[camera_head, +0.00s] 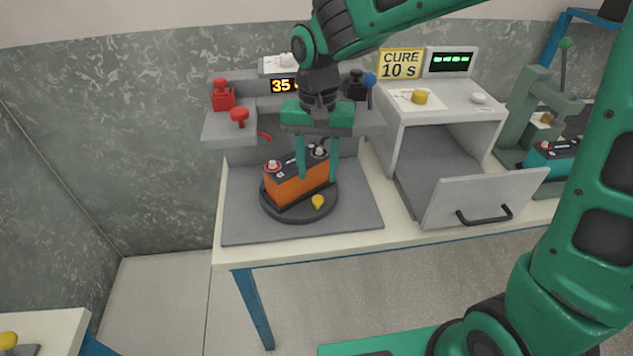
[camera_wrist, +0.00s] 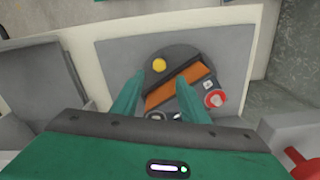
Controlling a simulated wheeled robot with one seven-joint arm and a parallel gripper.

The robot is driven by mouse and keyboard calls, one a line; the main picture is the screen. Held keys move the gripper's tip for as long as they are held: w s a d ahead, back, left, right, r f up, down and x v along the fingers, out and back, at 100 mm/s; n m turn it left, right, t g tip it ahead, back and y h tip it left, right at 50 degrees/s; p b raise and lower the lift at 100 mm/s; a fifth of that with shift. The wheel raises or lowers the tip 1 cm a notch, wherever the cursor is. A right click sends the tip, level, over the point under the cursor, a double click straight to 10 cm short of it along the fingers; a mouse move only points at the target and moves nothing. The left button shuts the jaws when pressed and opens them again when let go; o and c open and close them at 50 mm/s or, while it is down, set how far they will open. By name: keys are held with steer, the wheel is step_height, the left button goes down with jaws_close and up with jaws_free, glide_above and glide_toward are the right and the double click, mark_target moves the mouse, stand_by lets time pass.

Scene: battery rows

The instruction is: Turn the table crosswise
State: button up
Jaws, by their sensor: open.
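The round dark turntable (camera_head: 291,215) sits on a grey base plate. An orange battery with a dark top (camera_head: 284,189) stands on it, running slantwise from lower left to upper right. A yellow knob (camera_head: 318,201) stands on the turntable's near right part. My gripper (camera_head: 318,179) is open, pointing down over the battery's right part. In the wrist view, the yellow knob (camera_wrist: 159,66) shows just beyond and between the open fingertips (camera_wrist: 160,76). The battery (camera_wrist: 180,85) lies partly behind the fingers. I cannot tell whether the fingers touch anything.
Behind the turntable is a grey stand with red parts (camera_head: 222,95) and a display reading 35, partly hidden by my arm. To the right, a grey cabinet (camera_head: 392,115) has its front door (camera_head: 485,198) hanging open. A green press (camera_head: 533,110) stands far right.

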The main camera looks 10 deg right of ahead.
step_height(320, 180, up, 4)
steer(key=shift+f, duration=0.25)
steer(key=shift+a+f, duration=0.1)
steer(key=c, duration=0.9)
steer(key=shift+s+a+f+n+h, duration=0.2)
steer(key=shift+s+a+f, duration=0.15)
steer(key=shift+a, duration=0.15)
steer(key=shift+s+a+f+n+h, duration=0.1)
steer(key=shift+s+a+f+h, duration=0.2)
steer(key=shift+a, duration=0.2)
jaws_close()
steer(key=s+a+f+n+t+h, duration=0.1)
steer(key=s+a+n+t+h, duration=0.1)
steer(key=s+a+t+h, duration=0.1)
steer(key=shift+s+a+t+h, duration=0.45)
steer(key=shift+a+t, duration=0.35)
steer(key=shift+a, duration=0.5)
